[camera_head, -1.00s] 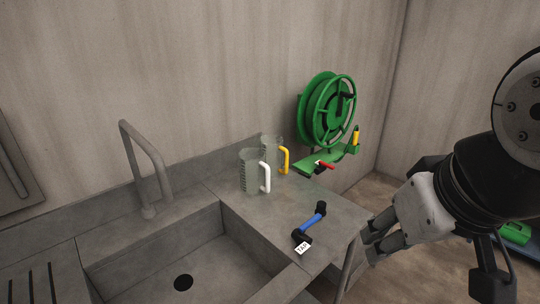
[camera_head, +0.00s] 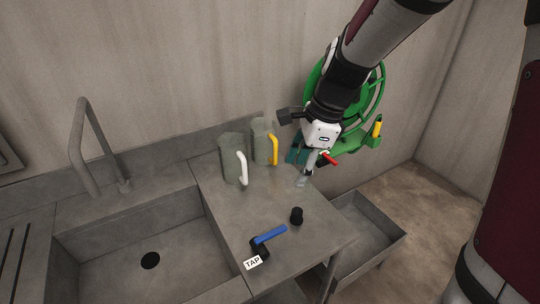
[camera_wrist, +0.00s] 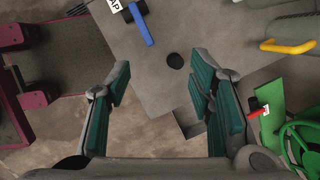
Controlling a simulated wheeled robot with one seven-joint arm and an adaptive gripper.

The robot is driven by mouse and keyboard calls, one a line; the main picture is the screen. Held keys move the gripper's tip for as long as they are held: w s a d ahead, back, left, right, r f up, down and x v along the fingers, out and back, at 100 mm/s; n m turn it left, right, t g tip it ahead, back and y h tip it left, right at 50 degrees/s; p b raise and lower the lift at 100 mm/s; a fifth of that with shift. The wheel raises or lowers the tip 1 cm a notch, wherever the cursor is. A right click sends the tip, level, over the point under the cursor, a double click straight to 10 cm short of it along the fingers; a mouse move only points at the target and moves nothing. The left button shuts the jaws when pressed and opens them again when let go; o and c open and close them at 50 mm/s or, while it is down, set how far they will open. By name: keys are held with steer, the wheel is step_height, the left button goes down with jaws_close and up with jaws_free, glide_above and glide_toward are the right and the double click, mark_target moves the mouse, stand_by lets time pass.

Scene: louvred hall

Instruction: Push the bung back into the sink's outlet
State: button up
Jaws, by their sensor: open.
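The black bung (camera_head: 296,215) stands on the bare steel worktop (camera_head: 270,200), to the right of the sink (camera_head: 115,230). The sink's outlet (camera_head: 150,260) is an open dark hole in the basin floor. My gripper (camera_head: 298,168) is above the worktop's back right part, behind the bung and not touching it. In the wrist view my gripper (camera_wrist: 160,78) has its teal-padded fingers wide apart with nothing between them. The bung (camera_wrist: 175,61) shows there as a dark disc just beyond the fingertips, nearer the right finger.
A blue tap lever (camera_head: 270,235) with a TAP label is close to the bung's left. A white-handled jug (camera_head: 232,160) and a yellow-handled jug (camera_head: 263,143) stand behind. A green hose reel (camera_head: 375,95) is on the wall. A metal trough (camera_head: 365,235) lies right of the worktop. A faucet (camera_head: 95,140) rises behind the sink.

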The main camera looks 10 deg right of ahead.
steer(key=w+f+m+g+h+p, duration=0.1)
steer(key=w+f+m, duration=0.3)
steer(key=f+m, duration=0.35)
steer(key=m+h+p, duration=0.1)
steer(key=m+h, duration=0.1)
steer(key=m, duration=0.4)
glide_above(297, 211)
steer(key=shift+n, duration=0.25)
step_height(297, 211, down, 7)
steer(key=shift+f, duration=0.15)
steer(key=shift+w+d+f, duration=0.1)
steer(key=shift+f, duration=0.45)
steer(key=shift+f+b, duration=1.7)
steer(key=shift+f, duration=2.85)
steer(key=shift+c, duration=0.3)
jaws_close()
